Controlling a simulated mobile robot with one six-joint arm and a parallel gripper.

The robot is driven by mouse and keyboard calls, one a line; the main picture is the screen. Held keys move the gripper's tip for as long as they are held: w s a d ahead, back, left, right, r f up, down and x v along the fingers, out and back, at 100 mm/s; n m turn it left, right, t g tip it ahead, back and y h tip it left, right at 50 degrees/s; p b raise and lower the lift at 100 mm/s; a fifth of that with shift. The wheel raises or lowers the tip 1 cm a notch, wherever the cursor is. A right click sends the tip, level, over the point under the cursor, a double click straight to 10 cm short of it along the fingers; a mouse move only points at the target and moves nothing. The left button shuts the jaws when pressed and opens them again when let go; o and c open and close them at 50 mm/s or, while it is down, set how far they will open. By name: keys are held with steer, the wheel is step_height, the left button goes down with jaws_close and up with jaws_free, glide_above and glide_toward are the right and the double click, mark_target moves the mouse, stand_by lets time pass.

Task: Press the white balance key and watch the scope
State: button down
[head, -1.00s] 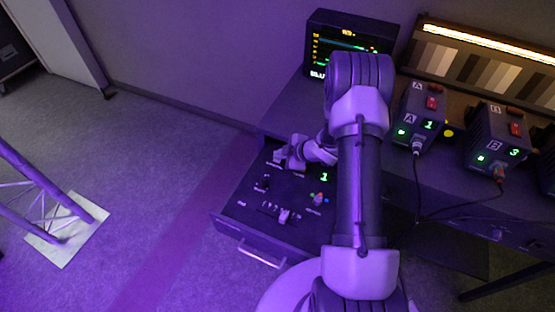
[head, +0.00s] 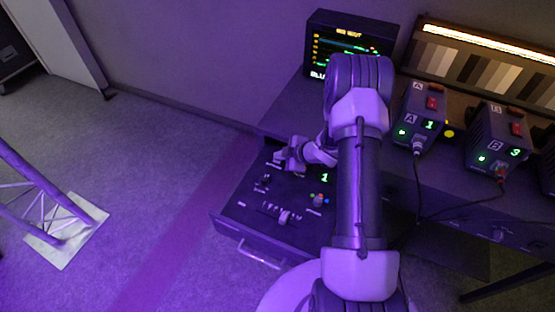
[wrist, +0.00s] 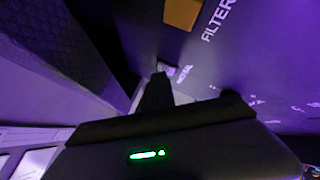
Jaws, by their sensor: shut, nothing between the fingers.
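My gripper (head: 281,164) is shut and empty, low over the far-left part of the control panel (head: 248,212) in the pulled-out drawer. In the wrist view its dark fingertips (wrist: 158,82) reach a small pale key (wrist: 167,69) with a short white label beside it. The label is blurred, and I cannot tell whether the fingertips touch the key or press it. The scope (head: 350,45) stands at the back of the desk, lit with coloured traces, a yellow header line and "BLU" at lower left. My arm covers its lower right part.
Two camera units, A (head: 418,115) and B (head: 497,138), stand on the desk at right, reading 1 and 3, with cables hanging down. A lit grey-scale chart (head: 480,70) is behind them. The panel has knobs and a slider (head: 284,216). Floor at left is open, besides a truss base (head: 68,232).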

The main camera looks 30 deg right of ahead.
steer(key=shift+r+p, duration=0.65)
steer(key=shift+r, duration=0.1)
step_height(320, 180, up, 5)
steer(key=p, duration=0.4)
steer(key=shift+r, duration=0.1)
stand_by(0.5)
